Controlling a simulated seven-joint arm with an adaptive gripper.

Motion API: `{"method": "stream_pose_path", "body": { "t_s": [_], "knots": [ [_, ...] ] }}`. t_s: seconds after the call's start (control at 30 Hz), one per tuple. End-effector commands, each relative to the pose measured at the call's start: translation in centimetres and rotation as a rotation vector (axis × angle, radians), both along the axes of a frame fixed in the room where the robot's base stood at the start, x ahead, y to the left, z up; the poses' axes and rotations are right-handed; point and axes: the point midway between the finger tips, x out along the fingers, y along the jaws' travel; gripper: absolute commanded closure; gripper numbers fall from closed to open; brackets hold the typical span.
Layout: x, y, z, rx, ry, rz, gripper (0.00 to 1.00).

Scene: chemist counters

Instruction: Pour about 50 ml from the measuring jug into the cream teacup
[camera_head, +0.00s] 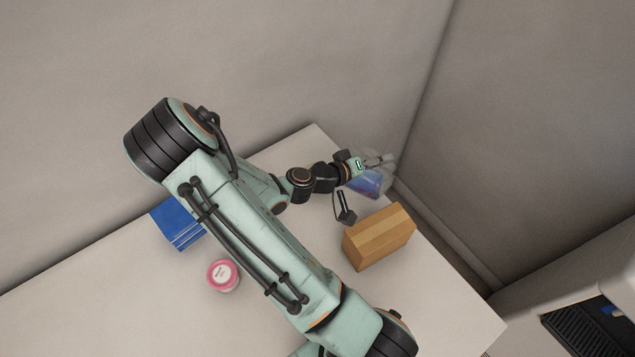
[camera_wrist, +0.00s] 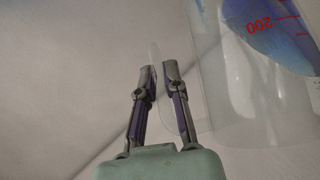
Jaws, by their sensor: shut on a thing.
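The measuring jug (camera_head: 368,186) is clear with blue liquid in it, at the far right end of the counter in the head view. In the wrist view the jug (camera_wrist: 232,98) fills the right side, with a red 200 mark and blue liquid at the top right. My gripper (camera_head: 374,162) is at the jug. In the wrist view my gripper (camera_wrist: 158,72) has its fingers close together around a thin clear part of the jug, seemingly its handle. Whether the jug is lifted or tilted is hard to tell. The cream teacup is in neither view.
A blue box (camera_head: 178,224) and a pink-lidded jar (camera_head: 222,275) are left of my arm. Walls (camera_head: 500,130) rise behind the counter. Its front left is clear.

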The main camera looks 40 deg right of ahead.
Motion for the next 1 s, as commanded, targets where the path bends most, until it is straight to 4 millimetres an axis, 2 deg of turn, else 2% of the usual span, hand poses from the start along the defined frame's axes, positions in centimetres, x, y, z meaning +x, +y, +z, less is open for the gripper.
{"method": "stream_pose_path", "body": {
  "t_s": [1.0],
  "knots": [
    [1.1,0.8,1.5,-0.089,0.116,-0.001,1.0]
  ]
}}
